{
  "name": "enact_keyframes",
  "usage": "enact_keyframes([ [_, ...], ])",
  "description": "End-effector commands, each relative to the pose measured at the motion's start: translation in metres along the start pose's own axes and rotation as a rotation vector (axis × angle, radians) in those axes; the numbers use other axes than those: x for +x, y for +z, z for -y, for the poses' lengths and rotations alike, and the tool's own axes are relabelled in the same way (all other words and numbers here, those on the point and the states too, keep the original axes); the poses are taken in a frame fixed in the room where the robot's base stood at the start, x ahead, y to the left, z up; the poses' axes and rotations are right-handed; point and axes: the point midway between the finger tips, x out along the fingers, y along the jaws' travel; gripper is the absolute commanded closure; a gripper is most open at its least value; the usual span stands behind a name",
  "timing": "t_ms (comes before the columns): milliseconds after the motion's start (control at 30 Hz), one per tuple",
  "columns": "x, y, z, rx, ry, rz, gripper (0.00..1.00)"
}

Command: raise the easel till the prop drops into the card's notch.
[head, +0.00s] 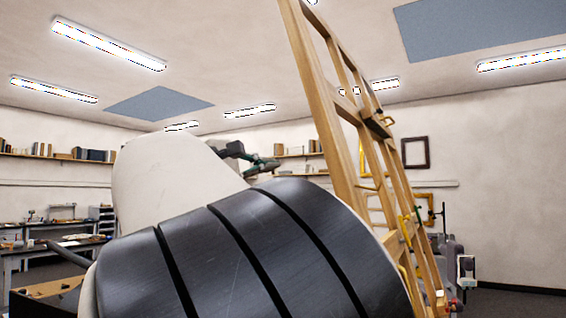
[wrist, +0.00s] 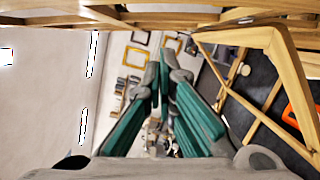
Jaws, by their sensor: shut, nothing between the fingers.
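A tall wooden easel-like frame (head: 325,110) leans at the right of the head view, its top running out of the picture. Pale wooden bars (wrist: 275,45) cross the top and right of the wrist view, some meeting at an angle. My gripper (head: 264,164) shows small beyond my dark arm link, left of the frame. In the wrist view its green-padded fingers (wrist: 163,66) come together at the tips, empty. No clear contact with wood shows. I cannot pick out the prop, card or notch; my arm hides the frame's lower left part.
Workbenches (head: 50,245) with small items stand at the far left, below a wall shelf (head: 60,156) of books. Empty picture frames (head: 415,153) hang on the back wall. Grey equipment (head: 452,262) stands beside the frame at right. An orange object (wrist: 300,112) lies at the wrist view's right.

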Motion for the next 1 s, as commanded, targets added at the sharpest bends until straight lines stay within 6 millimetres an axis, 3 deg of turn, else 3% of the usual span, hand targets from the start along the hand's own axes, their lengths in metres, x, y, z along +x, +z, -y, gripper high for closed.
enact_keyframes([
  [167, 0.015, 0.001, -0.001, 0.000, 0.002, 0.004, 1.00],
  [633, 0.104, 0.002, 0.000, -0.001, 0.001, 0.004, 1.00],
  [800, 0.104, 0.030, -0.002, 0.000, -0.001, 0.001, 1.00],
  [1000, 0.108, 0.039, -0.001, 0.000, 0.000, 0.000, 1.00],
])
